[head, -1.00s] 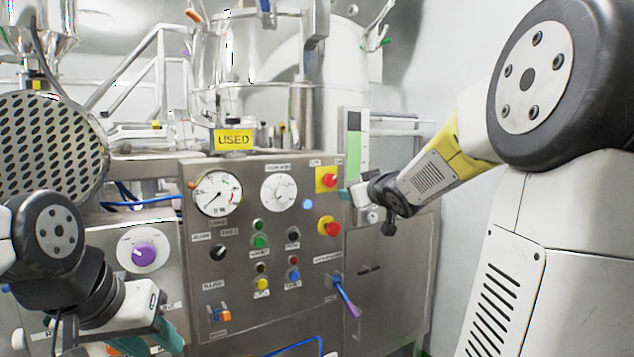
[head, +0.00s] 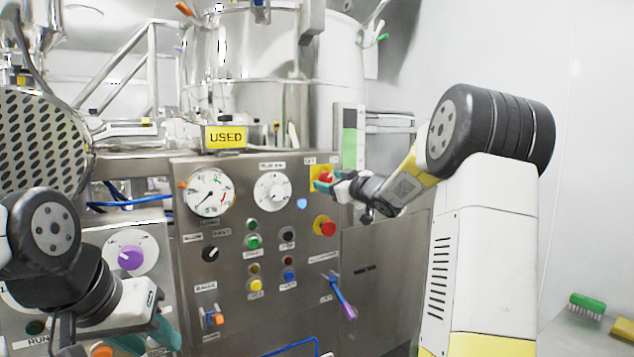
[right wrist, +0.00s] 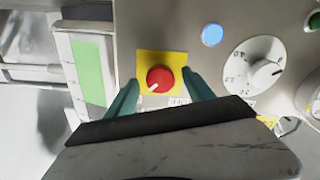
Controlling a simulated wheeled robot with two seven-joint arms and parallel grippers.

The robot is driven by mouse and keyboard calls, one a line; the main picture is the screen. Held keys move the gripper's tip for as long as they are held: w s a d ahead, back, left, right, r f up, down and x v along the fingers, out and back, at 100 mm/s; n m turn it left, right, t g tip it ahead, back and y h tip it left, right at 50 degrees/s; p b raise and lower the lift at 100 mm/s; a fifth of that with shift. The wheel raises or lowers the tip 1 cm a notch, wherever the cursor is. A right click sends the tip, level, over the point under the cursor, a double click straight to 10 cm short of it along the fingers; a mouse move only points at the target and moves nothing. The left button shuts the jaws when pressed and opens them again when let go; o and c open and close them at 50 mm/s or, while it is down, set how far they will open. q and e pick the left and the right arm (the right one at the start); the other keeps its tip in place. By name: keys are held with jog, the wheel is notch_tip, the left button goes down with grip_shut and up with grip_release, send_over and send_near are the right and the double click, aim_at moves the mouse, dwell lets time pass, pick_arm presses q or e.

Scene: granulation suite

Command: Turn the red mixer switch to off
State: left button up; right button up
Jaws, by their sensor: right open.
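The red mixer switch (head: 326,176) is a round red knob on a yellow plate at the top right of the steel panel. In the right wrist view the red switch (right wrist: 160,79) shows a white mark pointing to the lower left. My right gripper (head: 324,183) is open at the switch, and its fingers hide part of it in the head view. In the right wrist view its teal fingers stand on either side of the knob; contact cannot be told. My left gripper (head: 147,340) is low at the left, its teal fingers apart, away from the switch.
A red mushroom button (head: 325,227) on a yellow base sits below the switch. A blue lamp (head: 302,203), a white dial (head: 272,192) and a gauge (head: 209,194) are to its left. A purple-handled lever (head: 341,297) sticks out lower down. A green-marked column (head: 350,140) stands behind.

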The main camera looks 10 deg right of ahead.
grip_shut()
dwell(0.3)
jog(key=shift+a+n, duration=0.1)
jog(key=shift+n, duration=0.2)
jog(key=n, duration=0.3)
jog(key=shift+n, duration=0.3)
jog(key=n, duration=0.4)
jog(key=shift+n, duration=0.3)
jog(key=n, duration=0.4)
jog(key=shift+n, duration=2.5)
